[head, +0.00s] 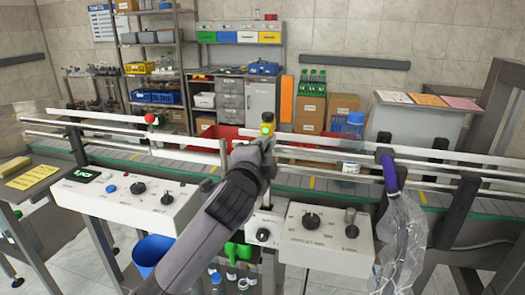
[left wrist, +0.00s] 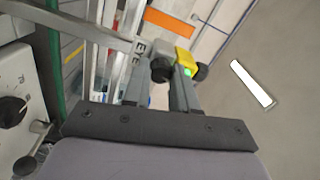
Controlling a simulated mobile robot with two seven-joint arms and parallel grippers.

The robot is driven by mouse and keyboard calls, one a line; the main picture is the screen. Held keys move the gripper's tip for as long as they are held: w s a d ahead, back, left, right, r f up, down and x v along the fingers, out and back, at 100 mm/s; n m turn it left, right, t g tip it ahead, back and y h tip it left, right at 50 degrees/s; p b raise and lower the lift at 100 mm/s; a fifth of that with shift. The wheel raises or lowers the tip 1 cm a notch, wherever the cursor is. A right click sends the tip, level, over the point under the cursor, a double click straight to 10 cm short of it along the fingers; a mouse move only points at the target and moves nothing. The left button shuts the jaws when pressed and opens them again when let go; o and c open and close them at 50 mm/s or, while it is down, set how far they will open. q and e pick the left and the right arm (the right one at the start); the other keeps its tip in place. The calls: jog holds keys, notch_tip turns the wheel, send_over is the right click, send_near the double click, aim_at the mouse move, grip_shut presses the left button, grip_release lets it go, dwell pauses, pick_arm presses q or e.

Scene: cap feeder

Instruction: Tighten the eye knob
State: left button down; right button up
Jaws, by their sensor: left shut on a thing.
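The eye is a small sensor with a yellow body (head: 267,117) above the conveyor's rail; in the left wrist view its yellow housing (left wrist: 184,57) shows a green light. A black knob (left wrist: 162,69) sits beside it, between my left fingertips, and a second black round part (left wrist: 201,72) is on its other side. My left gripper (head: 258,146) reaches up from the lower middle to the eye and is shut on the knob, as the left wrist view (left wrist: 160,76) shows. In the head view the gripper hides most of the knob. My right gripper is not in view.
Metal guide rails (head: 400,172) run along the conveyor on both sides of the eye. Control boxes with black dials stand in front, left (head: 135,203) and right (head: 325,240). A clear plastic bag (head: 400,245) hangs at the right. A blue-capped bottle (head: 354,125) stands behind.

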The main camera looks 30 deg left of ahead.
pick_arm(q)
jog(key=shift+n, duration=1.3)
jog(key=c, duration=0.9)
grip_release()
jog(key=b+v, duration=0.1)
jog(key=v, duration=0.6)
jog(key=shift+s, duration=0.1)
